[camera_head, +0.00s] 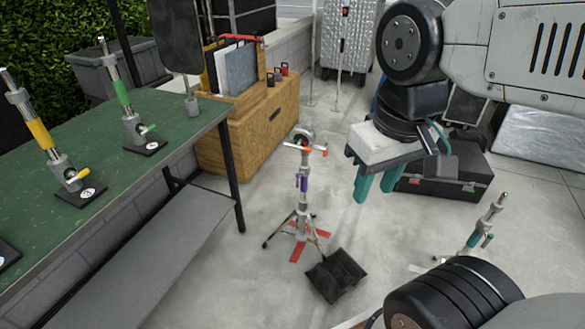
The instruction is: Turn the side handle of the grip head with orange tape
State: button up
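A light stand (301,212) stands on the concrete floor near the middle. At its top is a round metal grip head (303,137) with a side handle (305,149) that has orange at its ends. I take this orange as the tape; the detail is small. A purple band marks the column lower down. My gripper (377,182) hangs to the right of the head, apart from it. Its two teal fingers point down with a gap between them, open and empty.
A green table (130,200) at left holds posts with yellow and green bands. A wooden cabinet (258,125) stands behind the stand. A black sandbag (336,275) lies at its foot. A black case (445,172) sits behind my gripper. A teal-banded post (480,232) stands right.

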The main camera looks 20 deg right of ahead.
aim_at(324, 149)
jog(key=u, duration=0.25)
jog(key=k, duration=0.65)
jog(key=u, duration=0.4)
jog(key=i, duration=0.9)
jog(key=z, duration=1.05)
jog(key=i, duration=0.95)
jog(key=z, duration=0.8)
